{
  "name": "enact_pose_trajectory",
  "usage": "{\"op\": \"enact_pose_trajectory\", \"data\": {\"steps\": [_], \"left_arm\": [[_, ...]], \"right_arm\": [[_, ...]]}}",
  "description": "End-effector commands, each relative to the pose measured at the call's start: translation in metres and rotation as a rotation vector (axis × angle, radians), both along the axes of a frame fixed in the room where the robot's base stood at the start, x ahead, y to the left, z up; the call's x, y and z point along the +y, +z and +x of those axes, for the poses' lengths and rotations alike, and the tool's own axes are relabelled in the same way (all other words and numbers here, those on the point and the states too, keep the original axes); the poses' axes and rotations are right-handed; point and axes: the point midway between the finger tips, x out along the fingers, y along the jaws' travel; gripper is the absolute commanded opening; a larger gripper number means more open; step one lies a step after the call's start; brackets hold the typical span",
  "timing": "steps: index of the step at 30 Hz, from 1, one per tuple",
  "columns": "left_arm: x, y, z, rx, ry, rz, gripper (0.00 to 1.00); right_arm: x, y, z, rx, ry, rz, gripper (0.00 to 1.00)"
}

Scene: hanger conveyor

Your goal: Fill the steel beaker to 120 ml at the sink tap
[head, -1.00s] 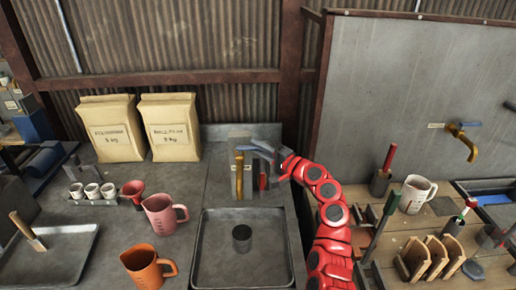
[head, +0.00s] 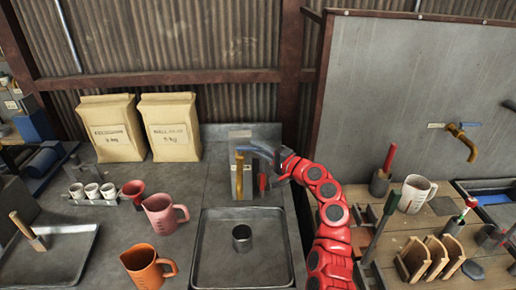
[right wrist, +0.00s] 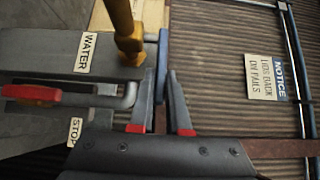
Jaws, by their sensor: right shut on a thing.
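The steel beaker (head: 242,239) stands upright in the grey sink basin (head: 205,262), below the brass tap (head: 239,178). Whether there is water in it is too small to tell. My right gripper (head: 270,157) is at the tap's blue lever. In the right wrist view, my right gripper (right wrist: 161,75) is shut on the blue lever (right wrist: 162,50), beside the brass tap body (right wrist: 127,35). A WATER label (right wrist: 85,52) and a STOP label (right wrist: 75,131) show there. My left gripper is not in view.
A red-handled lever (right wrist: 32,94) lies close to my right gripper. A pink jug (head: 160,214) and an orange jug (head: 145,268) stand left of the sink. A second tap (head: 462,140) is on the right panel. Two paper sacks (head: 112,130) stand at the back.

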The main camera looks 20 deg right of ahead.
Motion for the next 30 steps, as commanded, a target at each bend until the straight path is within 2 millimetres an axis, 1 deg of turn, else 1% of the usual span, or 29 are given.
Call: {"op": "enact_pose_trajectory", "data": {"steps": [12, 15, 17, 21, 27, 30], "left_arm": [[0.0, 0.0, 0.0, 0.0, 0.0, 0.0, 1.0], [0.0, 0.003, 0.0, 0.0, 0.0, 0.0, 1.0], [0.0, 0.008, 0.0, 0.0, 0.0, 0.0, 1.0], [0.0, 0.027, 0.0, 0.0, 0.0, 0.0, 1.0], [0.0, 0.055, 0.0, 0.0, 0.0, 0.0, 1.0], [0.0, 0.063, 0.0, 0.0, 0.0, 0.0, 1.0]], "right_arm": [[0.0, -0.001, 0.0, 0.001, 0.0, 0.0, 0.0], [0.001, 0.0, 0.0, 0.002, -0.006, 0.0, 0.0], [0.003, 0.001, -0.001, 0.003, -0.022, 0.002, 0.0], [0.005, 0.005, -0.006, 0.001, -0.104, 0.003, 0.0], [0.01, 0.004, -0.014, 0.007, -0.251, 0.003, 0.0], [0.011, 0.003, -0.016, 0.006, -0.308, 0.003, 0.0]]}}
